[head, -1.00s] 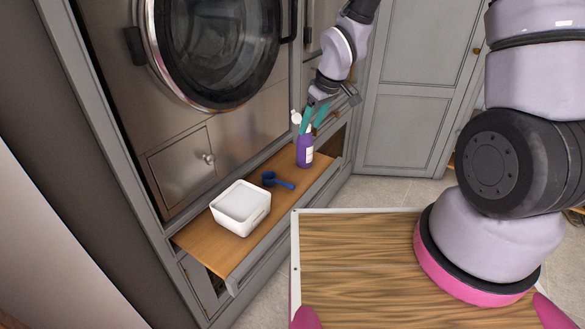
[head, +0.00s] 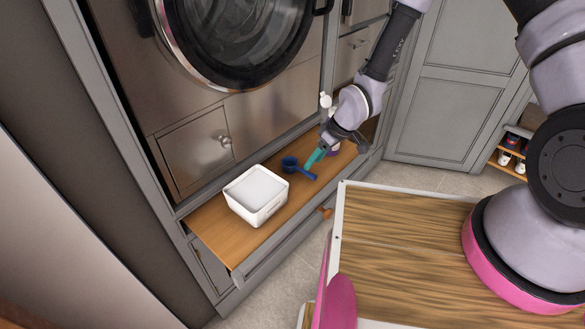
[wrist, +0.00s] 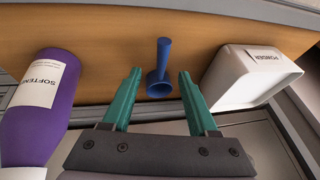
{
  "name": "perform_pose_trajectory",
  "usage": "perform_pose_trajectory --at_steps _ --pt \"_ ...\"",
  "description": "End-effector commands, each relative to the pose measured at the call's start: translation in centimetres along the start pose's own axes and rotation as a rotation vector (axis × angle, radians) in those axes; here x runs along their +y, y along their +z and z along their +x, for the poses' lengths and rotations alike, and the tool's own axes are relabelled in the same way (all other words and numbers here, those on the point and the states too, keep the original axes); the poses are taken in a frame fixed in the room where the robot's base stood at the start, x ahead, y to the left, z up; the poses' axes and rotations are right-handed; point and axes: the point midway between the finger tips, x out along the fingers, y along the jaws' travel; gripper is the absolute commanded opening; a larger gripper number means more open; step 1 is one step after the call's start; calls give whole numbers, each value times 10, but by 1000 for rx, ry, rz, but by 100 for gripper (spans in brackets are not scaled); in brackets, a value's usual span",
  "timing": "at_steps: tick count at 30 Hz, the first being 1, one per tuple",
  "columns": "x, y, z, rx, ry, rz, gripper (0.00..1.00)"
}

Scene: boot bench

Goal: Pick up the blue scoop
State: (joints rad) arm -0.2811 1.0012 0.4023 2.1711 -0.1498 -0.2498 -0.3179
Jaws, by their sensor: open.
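The blue scoop (head: 297,168) lies on the wooden bench top, between the white box and my gripper. In the wrist view the scoop (wrist: 160,75) has its round cup nearest the fingers and its handle pointing away. My gripper (head: 317,157) is open, with teal fingers just above the bench beside the scoop. In the wrist view the fingertips of my gripper (wrist: 160,74) lie on either side of the scoop, with gaps on both sides. Nothing is held.
A white box (head: 257,208) labelled POWDER in the wrist view stands left of the scoop. A purple SOFTENER bottle (wrist: 40,110) stands on the other side, partly hidden behind my arm in the head view. The bench top (head: 215,230) is clear at its left end.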

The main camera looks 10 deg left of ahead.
Motion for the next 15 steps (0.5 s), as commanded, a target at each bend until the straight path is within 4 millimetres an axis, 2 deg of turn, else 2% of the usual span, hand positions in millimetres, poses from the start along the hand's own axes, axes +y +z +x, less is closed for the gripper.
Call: perform_pose_trajectory --at_steps 9,15 --pt "-2 5 44 -2 -1 0 60" --pt "-2 5 49 -1 0 1 60"
